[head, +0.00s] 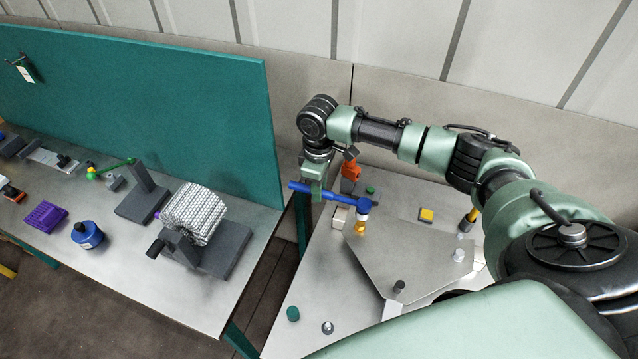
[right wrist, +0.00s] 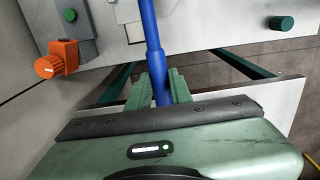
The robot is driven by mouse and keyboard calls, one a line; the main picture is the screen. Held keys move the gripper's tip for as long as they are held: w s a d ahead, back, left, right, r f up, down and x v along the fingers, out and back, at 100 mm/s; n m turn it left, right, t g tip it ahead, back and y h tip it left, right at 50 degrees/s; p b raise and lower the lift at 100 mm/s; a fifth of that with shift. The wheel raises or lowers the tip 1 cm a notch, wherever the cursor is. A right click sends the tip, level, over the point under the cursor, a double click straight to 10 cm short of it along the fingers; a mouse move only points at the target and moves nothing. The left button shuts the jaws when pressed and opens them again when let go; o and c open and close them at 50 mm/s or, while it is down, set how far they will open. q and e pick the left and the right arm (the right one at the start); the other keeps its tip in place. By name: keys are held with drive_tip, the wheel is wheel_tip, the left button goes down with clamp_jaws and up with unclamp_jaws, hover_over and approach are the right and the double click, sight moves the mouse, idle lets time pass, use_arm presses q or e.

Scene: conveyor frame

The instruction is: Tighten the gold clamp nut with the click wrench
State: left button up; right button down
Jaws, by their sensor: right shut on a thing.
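The click wrench (head: 330,193) is blue and lies roughly level, its handle in my right gripper (head: 315,178). The handle also shows in the right wrist view (right wrist: 151,38), between the green fingers of the right gripper (right wrist: 157,88), which are shut on it. The wrench head is at the right end, right above the gold clamp nut (head: 360,228). I cannot tell whether the head is seated on the nut. The nut stands at the left corner of a grey plate. The wrench head and nut are outside the right wrist view. My left gripper is not in view.
The grey plate (head: 405,255) carries posts, including a dark one (head: 399,286). A teal panel (head: 150,110) and a bench with a mesh roll (head: 195,213) are at left.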

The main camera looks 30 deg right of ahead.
wheel_tip(320, 180, down, 4)
drive_tip(key=shift+r+b, duration=0.15)
drive_tip(key=shift+b, duration=0.4)
drive_tip(key=shift+r, duration=0.25)
drive_tip(key=shift+p, duration=0.65)
drive_tip(key=shift+p, duration=0.4)
